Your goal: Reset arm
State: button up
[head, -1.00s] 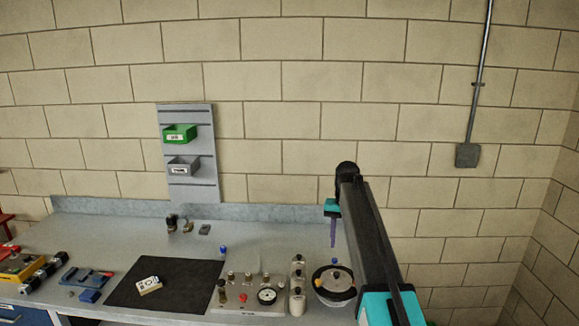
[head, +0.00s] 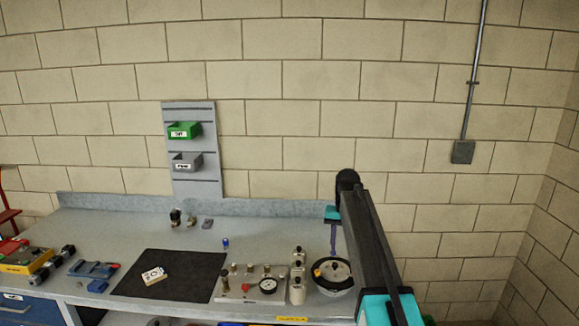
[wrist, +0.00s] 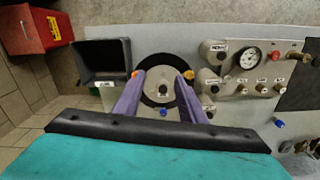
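My arm reaches up and forward over the right end of the bench in the head view. My gripper (head: 333,250) hangs from its end, pointing down. In the wrist view its two purple fingers (wrist: 161,78) are spread apart with nothing between them. A round dial-like unit with a black rim and pale centre (wrist: 162,92) lies on the bench beyond the fingertips, seen between them. The same round unit (head: 331,273) is below my gripper in the head view. I cannot tell the exact height gap.
A grey workbench (head: 130,230) runs along the block wall. A gauge panel (head: 250,284) stands left of the round unit, then a black mat (head: 190,272) with a small labelled block (head: 154,275). The wrist view shows a dark open bin (wrist: 103,62) and a red box (wrist: 30,28).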

jog(key=s+f+n+g+b, duration=0.2)
jog(key=s+f+g+b, duration=0.3)
jog(key=s+f, duration=5)
notch_tip(320, 180, down, 4)
jog(key=b, duration=0.5)
jog(key=shift+s+a+n+g, duration=0.15)
jog(key=shift+a+n+g, duration=0.25)
